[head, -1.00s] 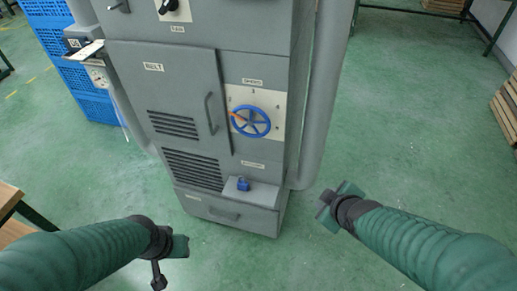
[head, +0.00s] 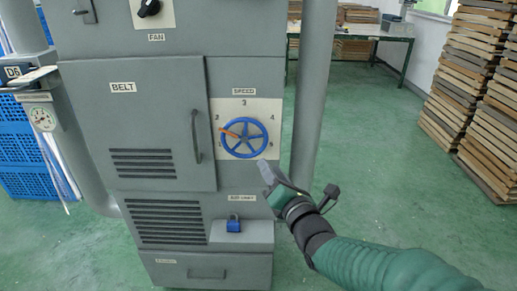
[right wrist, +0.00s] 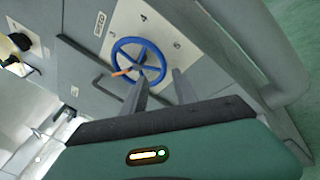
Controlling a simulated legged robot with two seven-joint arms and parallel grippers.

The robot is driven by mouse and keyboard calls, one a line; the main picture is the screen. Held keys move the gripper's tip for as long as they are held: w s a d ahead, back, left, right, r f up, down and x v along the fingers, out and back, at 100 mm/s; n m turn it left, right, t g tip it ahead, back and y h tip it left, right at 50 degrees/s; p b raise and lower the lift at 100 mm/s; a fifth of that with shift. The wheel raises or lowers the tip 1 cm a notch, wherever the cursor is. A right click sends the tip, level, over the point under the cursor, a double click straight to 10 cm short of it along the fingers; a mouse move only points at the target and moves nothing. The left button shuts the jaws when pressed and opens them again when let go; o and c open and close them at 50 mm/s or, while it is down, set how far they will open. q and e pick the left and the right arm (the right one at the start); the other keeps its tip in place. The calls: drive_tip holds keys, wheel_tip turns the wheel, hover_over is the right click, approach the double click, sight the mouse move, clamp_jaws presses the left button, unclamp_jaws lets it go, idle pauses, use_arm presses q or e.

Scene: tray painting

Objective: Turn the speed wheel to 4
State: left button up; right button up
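The blue speed wheel (head: 245,138) is on a pale plate on the front of the grey machine, under the SPEED label. Its orange pointer (head: 232,133) points left and slightly up, nearest the 2 mark. The 4 mark (head: 272,117) is at the wheel's upper right. My right gripper (head: 270,176) is just below and right of the wheel, apparently apart from it. In the right wrist view its two fingers (right wrist: 160,88) are spread with nothing between them, and the wheel (right wrist: 138,62) is beyond their tips. My left gripper is out of view.
A belt door (head: 157,130) with a handle is left of the wheel. A vertical pipe (head: 312,100) runs along the machine's right side. Green floor is open to the right, before stacked wooden trays (head: 480,90).

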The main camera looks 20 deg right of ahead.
sight(261, 151)
drive_tip(key=w, duration=0.5)
drive_tip(key=w+b, duration=0.1)
drive_tip(key=w, duration=0.3)
drive_tip(key=shift+w+d+f, duration=0.15)
drive_tip(key=shift+w+f, duration=0.05)
drive_tip(key=shift+w, duration=0.15)
drive_tip(key=shift+a+r, duration=0.15)
drive_tip(key=shift+a, duration=0.25)
drive_tip(key=shift+d, duration=0.15)
clamp_jaws()
